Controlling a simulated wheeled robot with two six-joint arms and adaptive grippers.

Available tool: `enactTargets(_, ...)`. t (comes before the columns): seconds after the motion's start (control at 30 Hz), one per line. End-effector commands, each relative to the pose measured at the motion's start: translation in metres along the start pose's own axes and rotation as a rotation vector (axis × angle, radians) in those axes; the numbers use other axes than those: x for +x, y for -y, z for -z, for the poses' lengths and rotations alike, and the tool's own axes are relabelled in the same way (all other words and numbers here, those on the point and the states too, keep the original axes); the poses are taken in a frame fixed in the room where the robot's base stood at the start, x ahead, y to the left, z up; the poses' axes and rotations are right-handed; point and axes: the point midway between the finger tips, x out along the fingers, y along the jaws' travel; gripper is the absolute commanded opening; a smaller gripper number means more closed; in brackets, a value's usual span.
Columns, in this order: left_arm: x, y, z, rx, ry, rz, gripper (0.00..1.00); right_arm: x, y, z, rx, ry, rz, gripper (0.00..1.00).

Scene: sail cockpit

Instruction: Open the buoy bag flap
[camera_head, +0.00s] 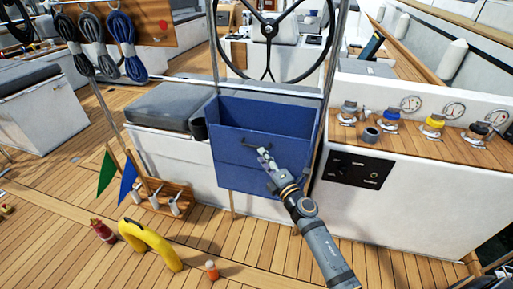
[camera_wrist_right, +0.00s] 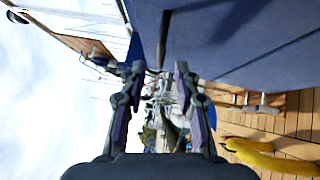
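The blue buoy bag (camera_head: 230,166) hangs upright on the front of the white cockpit seat, below the steering wheel. Its top looks open, with the inner back wall (camera_head: 265,114) showing. A dark handle (camera_head: 247,143) runs across its front face, partly hidden by my gripper. My right gripper (camera_head: 263,152) is at the right part of this handle. In the right wrist view, its two fingers (camera_wrist_right: 158,70) stand apart. The dark bar of the handle (camera_wrist_right: 164,38) lies just ahead of and between the fingertips; I cannot tell whether they touch it. My left gripper is not in view.
A metal post (camera_head: 327,80) stands right of the bag, beside a console with coloured winches (camera_head: 433,126).

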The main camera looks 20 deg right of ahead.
Motion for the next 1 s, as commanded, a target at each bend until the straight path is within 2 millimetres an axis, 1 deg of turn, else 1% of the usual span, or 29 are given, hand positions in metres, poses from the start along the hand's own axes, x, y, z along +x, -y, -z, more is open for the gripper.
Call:
enactTargets(0.03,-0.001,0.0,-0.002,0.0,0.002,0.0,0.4,0.011,-0.002,-0.001,0.002,0.002,-0.002,0.32)
enactTargets(0.1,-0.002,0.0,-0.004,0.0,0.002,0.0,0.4,0.024,-0.001,0.0,0.002,0.001,-0.002,0.32)
enactTargets(0.23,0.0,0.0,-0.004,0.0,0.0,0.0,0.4,0.041,0.001,0.0,0.003,0.001,-0.001,0.32)
enactTargets(0.37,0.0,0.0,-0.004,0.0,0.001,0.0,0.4,0.048,0.001,0.0,0.001,0.0,0.001,0.32)
enactTargets(0.6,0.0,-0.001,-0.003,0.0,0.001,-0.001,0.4,0.048,0.001,0.0,0.002,0.0,0.001,0.32)
enactTargets(0.83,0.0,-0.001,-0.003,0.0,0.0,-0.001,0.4,0.048,0.001,0.0,0.002,0.001,0.001,0.01)
enactTargets(1.0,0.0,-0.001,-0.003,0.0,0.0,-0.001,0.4,0.048,0.001,0.0,0.002,0.001,0.001,0.0)
